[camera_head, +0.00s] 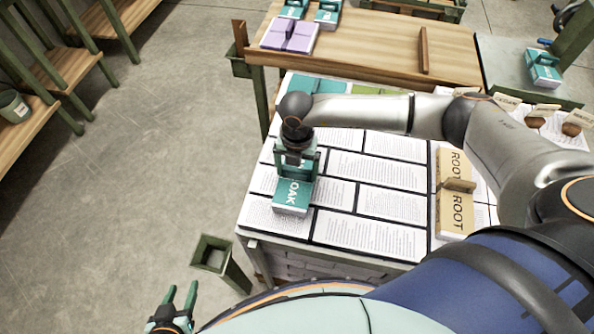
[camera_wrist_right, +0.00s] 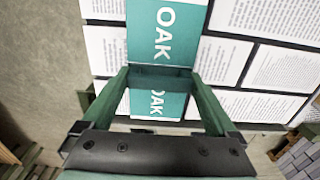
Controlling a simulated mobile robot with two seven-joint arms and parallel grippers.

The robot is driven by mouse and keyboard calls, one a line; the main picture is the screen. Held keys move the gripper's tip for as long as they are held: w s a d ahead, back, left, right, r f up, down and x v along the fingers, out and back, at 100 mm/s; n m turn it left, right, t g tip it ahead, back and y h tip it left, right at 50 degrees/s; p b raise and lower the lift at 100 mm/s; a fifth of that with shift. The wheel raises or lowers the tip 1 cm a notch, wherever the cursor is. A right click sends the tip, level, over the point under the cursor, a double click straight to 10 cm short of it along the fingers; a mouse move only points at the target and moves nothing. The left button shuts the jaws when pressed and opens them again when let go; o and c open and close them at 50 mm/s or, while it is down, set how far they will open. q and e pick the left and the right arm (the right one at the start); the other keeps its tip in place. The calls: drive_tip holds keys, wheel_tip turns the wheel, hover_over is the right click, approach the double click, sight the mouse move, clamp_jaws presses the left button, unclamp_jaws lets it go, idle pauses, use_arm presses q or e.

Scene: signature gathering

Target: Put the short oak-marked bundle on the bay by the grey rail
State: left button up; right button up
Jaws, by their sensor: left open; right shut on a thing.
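A teal and white bundle marked OAK (camera_head: 293,196) is at the left of the page-covered table (camera_head: 368,237). My right gripper (camera_head: 297,170) points down and is shut on it. In the right wrist view the OAK bundle (camera_wrist_right: 162,40) passes between the two green fingers (camera_wrist_right: 160,80), with a dark band across it. I cannot tell whether it touches the pages below. My left gripper (camera_head: 180,298) is open and empty at the lower left, off the table. I cannot clearly pick out the grey rail.
Tan ROOT bundles (camera_head: 456,205) lie to the right. A wooden bench (camera_head: 375,40) behind holds purple bundles (camera_head: 290,36) and teal ones (camera_head: 327,14), with a brown divider (camera_head: 424,50). Another teal bundle (camera_head: 543,73) sits on a grey surface at right.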

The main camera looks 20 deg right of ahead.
sight(297, 170)
drive_tip(key=shift+f, duration=0.7)
drive_tip(key=shift+f, duration=0.25)
drive_tip(key=o, duration=1.3)
drive_tip(key=shift+r, duration=0.1)
wheel_tip(297, 170, up, 12)
drive_tip(key=shift+r, duration=0.15)
